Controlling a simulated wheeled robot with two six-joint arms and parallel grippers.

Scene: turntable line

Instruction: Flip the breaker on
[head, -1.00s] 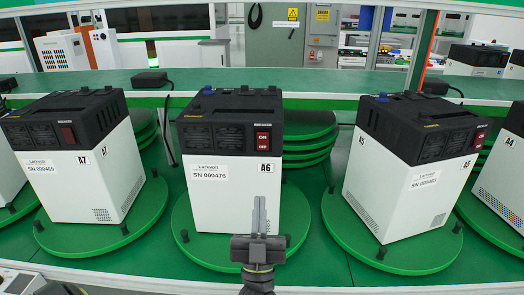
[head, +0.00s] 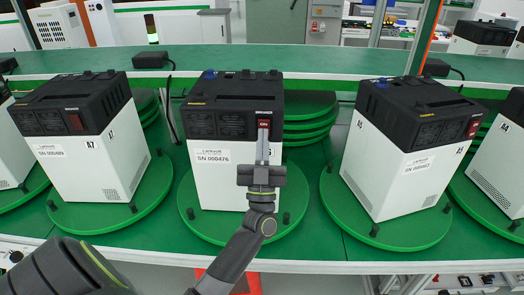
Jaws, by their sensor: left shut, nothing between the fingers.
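The middle unit (head: 209,186), white with a black top and the label SN 000476, stands on a green turntable (head: 212,228). Its red breaker switch (head: 264,124) is at the upper right of the front face, partly covered by my fingers. My left gripper (head: 263,134) is shut and empty, pointing up at the switch with its tips at or just in front of the lower part. I cannot tell whether they touch. The switch's position is too small and covered to read. My right gripper is not in view.
A similar unit A7 (head: 75,170) stands on its own turntable to the left, and another unit (head: 390,170) to the right. A green shelf (head: 330,62) with black power bricks (head: 150,60) runs behind. Stacked green discs (head: 308,125) sit behind the middle unit.

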